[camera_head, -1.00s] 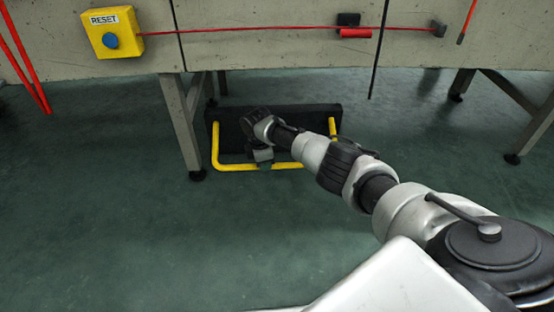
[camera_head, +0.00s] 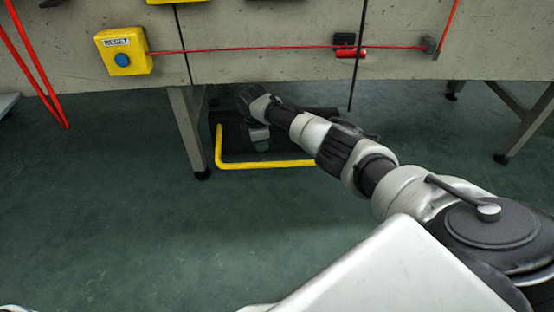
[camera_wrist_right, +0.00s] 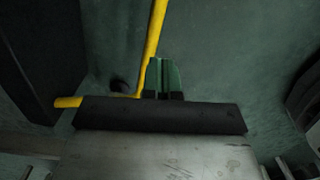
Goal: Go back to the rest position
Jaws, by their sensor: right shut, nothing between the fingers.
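My right gripper (camera_head: 259,140) is low under the front of the machine, in front of a black panel (camera_head: 231,133) with a yellow bar (camera_head: 265,164) around it. In the right wrist view, its greenish fingertips (camera_wrist_right: 163,78) are together with nothing between them. The yellow bar (camera_wrist_right: 154,35) runs behind them there, and a wide black strip (camera_wrist_right: 160,115) crosses just below them. I cannot tell whether the fingers touch the bar or the panel. My right arm hides much of the panel and the bar's right side. My left gripper is not in view.
The machine's beige front (camera_head: 270,75) hangs above my gripper. It carries a yellow RESET box (camera_head: 123,51) with a blue button and a red cord (camera_head: 300,48). A grey leg (camera_head: 188,130) stands left of the panel. The green floor (camera_head: 110,220) at the left is clear.

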